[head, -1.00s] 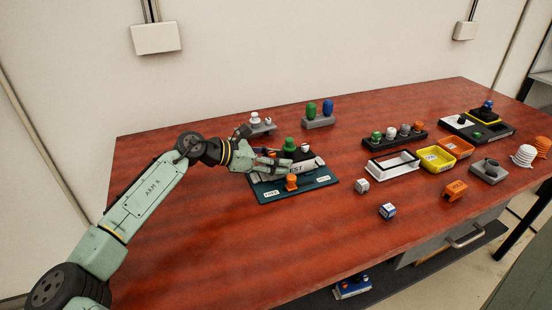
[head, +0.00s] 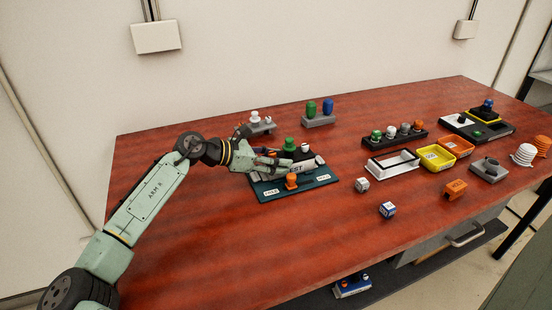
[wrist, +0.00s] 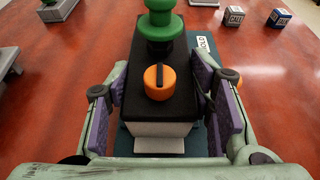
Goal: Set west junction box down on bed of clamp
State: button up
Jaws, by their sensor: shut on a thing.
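The west junction box (head: 296,169) has a pale body marked "EST" in the visible part of its label, and a black top. In the wrist view its black top (wrist: 152,80) carries a green knob and an orange slotted knob. My gripper (wrist: 160,115) is shut on the box, with purple pads along both sides. It also shows in the head view (head: 274,165). The clamp (head: 264,193) is a teal plate with an orange knob and white labels, one reading "HOLD" in the wrist view. The box is over the plate. Its underside is hidden, so I cannot tell whether it touches.
Behind stand a grey block with white knobs (head: 258,130) and one with green and blue knobs (head: 318,121). To the right are two small cubes (head: 362,185), a white open frame (head: 392,164) and yellow and orange bins. The front left tabletop is clear.

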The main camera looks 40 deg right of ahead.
jog(key=shift+r, duration=0.1)
jog(key=o, duration=1.4)
jog(key=shift+c, duration=0.2)
jog(key=o, duration=0.3)
jog(key=shift+r, duration=2.75)
